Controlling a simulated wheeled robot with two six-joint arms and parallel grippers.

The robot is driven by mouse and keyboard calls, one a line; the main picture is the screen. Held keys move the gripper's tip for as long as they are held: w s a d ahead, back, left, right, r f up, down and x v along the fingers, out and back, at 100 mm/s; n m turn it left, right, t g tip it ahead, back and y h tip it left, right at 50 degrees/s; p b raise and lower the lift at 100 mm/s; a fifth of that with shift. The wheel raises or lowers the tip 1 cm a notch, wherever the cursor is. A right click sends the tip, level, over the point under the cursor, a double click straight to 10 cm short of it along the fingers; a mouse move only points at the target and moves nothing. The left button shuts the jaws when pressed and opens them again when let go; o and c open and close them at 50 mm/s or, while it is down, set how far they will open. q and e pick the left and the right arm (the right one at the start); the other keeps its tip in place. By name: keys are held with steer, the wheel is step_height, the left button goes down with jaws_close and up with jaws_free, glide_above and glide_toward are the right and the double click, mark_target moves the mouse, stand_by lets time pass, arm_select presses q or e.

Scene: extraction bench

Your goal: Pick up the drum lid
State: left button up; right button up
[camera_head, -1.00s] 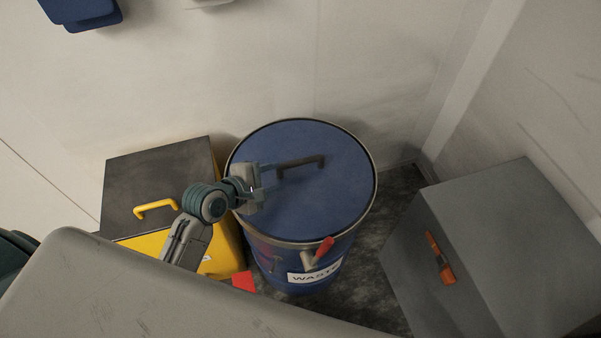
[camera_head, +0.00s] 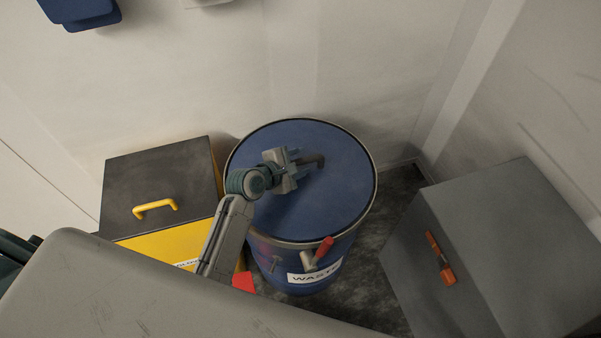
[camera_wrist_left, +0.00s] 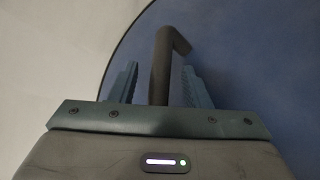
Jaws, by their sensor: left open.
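The blue drum lid (camera_head: 325,200) sits on the blue waste drum (camera_head: 300,277), with a metal rim around it. Its dark bar handle (camera_head: 314,160) stands near the middle of the lid. My left gripper (camera_head: 300,163) is open over the lid, with its fingers at the handle. In the left wrist view the handle (camera_wrist_left: 160,70) runs between the two open fingers (camera_wrist_left: 157,84), with visible gaps on both sides. The near part of the handle is hidden behind the gripper. My right gripper is not in view.
A yellow box (camera_head: 150,248) with a dark lid (camera_head: 155,180) and yellow handle stands left of the drum. A grey box (camera_head: 500,240) with an orange handle stands to the right. A red-gripped lever (camera_head: 323,246) sticks out at the drum's front. Walls stand close behind.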

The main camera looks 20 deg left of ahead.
arm_select(q)
steer(key=shift+w+d+f, duration=0.1)
steer(key=shift+w+f, duration=0.05)
steer(key=shift+w, duration=0.05)
jaws_close()
stand_by(1.2)
